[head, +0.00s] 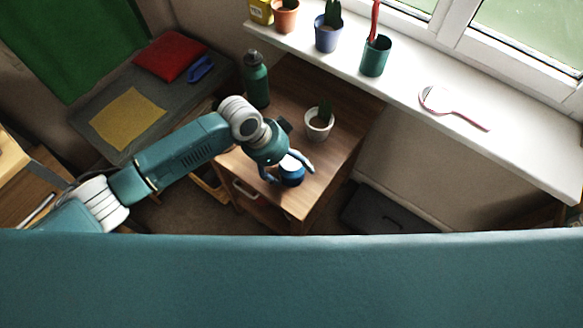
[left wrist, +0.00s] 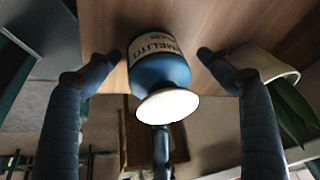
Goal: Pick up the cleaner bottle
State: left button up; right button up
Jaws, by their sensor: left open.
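A blue container with a pale lettered label and a white top, which I take to be the cleaner bottle (head: 291,174), stands on the small wooden table (head: 345,135) near its front. It also shows in the left wrist view (left wrist: 161,75), in the middle between my fingers. My left gripper (head: 289,172) is open, with one finger on each side of the container. In the left wrist view gaps show between both fingertips (left wrist: 160,55) and its sides. Part of the container is hidden by the gripper in the head view. My right gripper is out of view.
A white pot with a cactus (head: 319,127) stands close behind the container, near one finger in the left wrist view (left wrist: 270,70). A green bottle (head: 256,85) stands at the table's back left. The windowsill (head: 500,150) holds pots and a hand mirror (head: 437,99).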

pick_arm(q)
jog(key=shift+d+f, duration=0.2)
jog(key=shift+f, duration=0.3)
jog(key=c, duration=1.3)
jog(key=shift+w+r, duration=0.1)
jog(key=shift+c, duration=0.4)
jog(key=shift+r, duration=0.1)
